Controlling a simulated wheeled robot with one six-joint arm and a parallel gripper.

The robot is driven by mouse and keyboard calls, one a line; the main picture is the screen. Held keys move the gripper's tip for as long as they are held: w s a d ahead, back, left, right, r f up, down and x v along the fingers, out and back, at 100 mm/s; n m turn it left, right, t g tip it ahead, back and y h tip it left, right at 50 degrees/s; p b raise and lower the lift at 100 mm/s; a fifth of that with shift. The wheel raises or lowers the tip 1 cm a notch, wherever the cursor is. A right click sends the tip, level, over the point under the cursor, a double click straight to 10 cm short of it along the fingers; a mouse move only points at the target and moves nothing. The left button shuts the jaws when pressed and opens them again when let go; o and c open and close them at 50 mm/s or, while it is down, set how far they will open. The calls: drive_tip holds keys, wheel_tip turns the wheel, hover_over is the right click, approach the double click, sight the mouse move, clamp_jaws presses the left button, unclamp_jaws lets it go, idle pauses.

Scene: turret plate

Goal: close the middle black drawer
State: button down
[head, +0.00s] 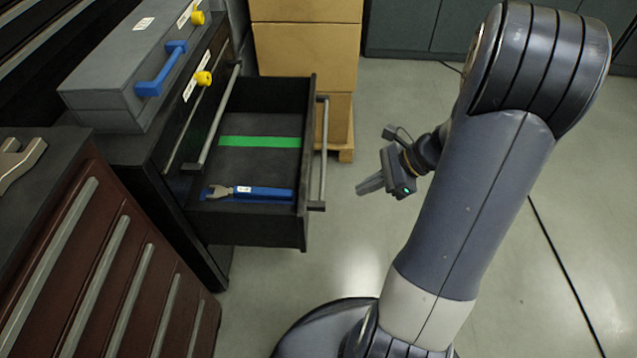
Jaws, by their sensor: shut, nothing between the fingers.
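The black drawer (276,230) is pulled out of the black cabinet (158,203) at left centre. It has a vertical-looking grey bar handle (323,150) on its front. Inside lie a blue-handled tool (263,193) and a green strip (260,142). Another bar handle (219,115) shows on a shut drawer of the same cabinet. My gripper (366,187) is shut and empty. It is in the air to the right of the open drawer's front, apart from the handle, with its fingers pointing left.
A grey case (120,75) with a blue handle sits on the cabinet. Stacked cardboard boxes (305,50) stand on a pallet behind the drawer. A dark red drawer cabinet (110,265) stands at lower left. The floor (265,290) in front of the drawer is bare.

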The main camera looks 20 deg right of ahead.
drive_tip(key=w+a+r+b+x, duration=0.1)
drive_tip(key=b+x, duration=0.3)
drive_tip(key=x, duration=0.9)
drive_tip(key=shift+w+r+m+t+b, duration=0.3)
drive_tip(key=shift+w+r+b, duration=0.1)
drive_tip(key=shift+w, duration=0.25)
drive_tip(key=shift+a, duration=0.2)
drive_tip(key=w+a+p, duration=0.1)
drive_tip(key=w+a, duration=0.3)
drive_tip(key=a, duration=1)
drive_tip(key=w+a+p, duration=0.2)
drive_tip(key=w+a, duration=0.3)
drive_tip(key=a, duration=0.8)
drive_tip(key=shift+a+y, duration=0.3)
drive_tip(key=shift+a, duration=0.05)
drive_tip(key=shift+w+r, duration=0.1)
